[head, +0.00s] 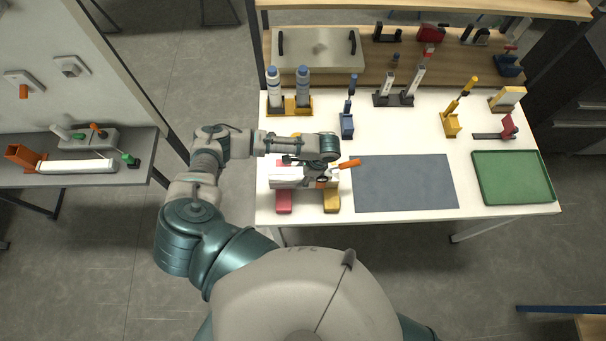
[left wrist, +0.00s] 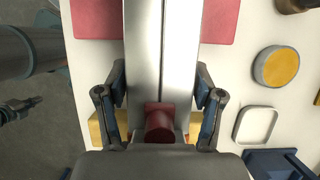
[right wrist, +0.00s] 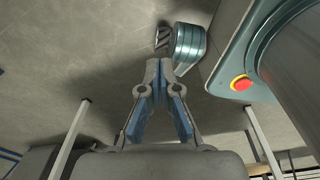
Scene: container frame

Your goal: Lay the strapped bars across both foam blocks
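The strapped bars (head: 289,174) are pale, flat-sided lengths lying left to right in the head view. In the left wrist view the bars (left wrist: 145,45) pass over a red foam block (left wrist: 95,18), with a dark red strap part (left wrist: 160,124) near the gripper. The red block (head: 284,202) and a yellow foam block (head: 331,201) also show at the table's front. The yellow block (left wrist: 186,124) is partly hidden below the bars. I cannot tell whether the bars touch the blocks. My left gripper (left wrist: 161,85) has its fingers against both bar sides. My right gripper (right wrist: 157,66) is shut and empty, away from the table.
An orange handle (head: 350,164) points right beside the left gripper. A grey mat (head: 405,183) and green tray (head: 513,178) lie to the right. Blue-topped bottles (head: 303,88), a blue stand (head: 347,125) and other tools stand behind. A round yellow-topped piece (left wrist: 277,67) is near the bars.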

